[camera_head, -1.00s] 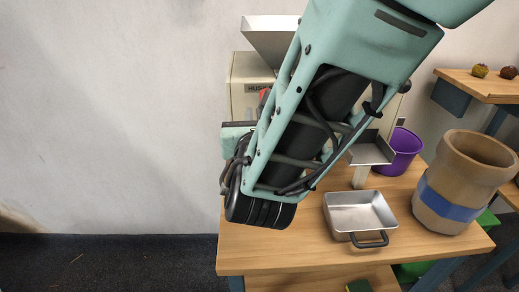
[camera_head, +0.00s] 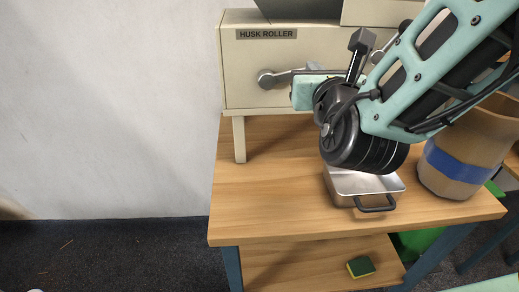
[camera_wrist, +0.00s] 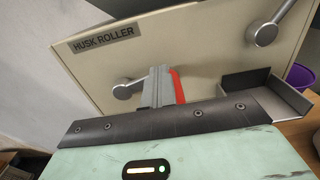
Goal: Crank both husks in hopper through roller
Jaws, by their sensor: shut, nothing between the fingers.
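The cream husk roller (camera_head: 240,65) stands on the wooden table, and its labelled front also shows in the wrist view (camera_wrist: 95,70). A crank hub (camera_head: 267,79) on its front has a metal arm running right behind my gripper; the hub also shows in the wrist view (camera_wrist: 122,91). My gripper (camera_wrist: 158,72) is shut and empty in front of the machine. A red part (camera_wrist: 178,88), perhaps the crank's grip, is just right of the fingers; I cannot tell whether they touch. Only the hopper's dark underside (camera_head: 300,8) shows; the husks are not visible.
A second hub with a lever (camera_head: 377,57) is right of the crank. A metal pan (camera_head: 345,199) sits below my wrist. A brown pot with a blue band (camera_head: 455,170) stands right. A green and yellow sponge (camera_head: 361,267) lies on the lower shelf. The front-left tabletop is clear.

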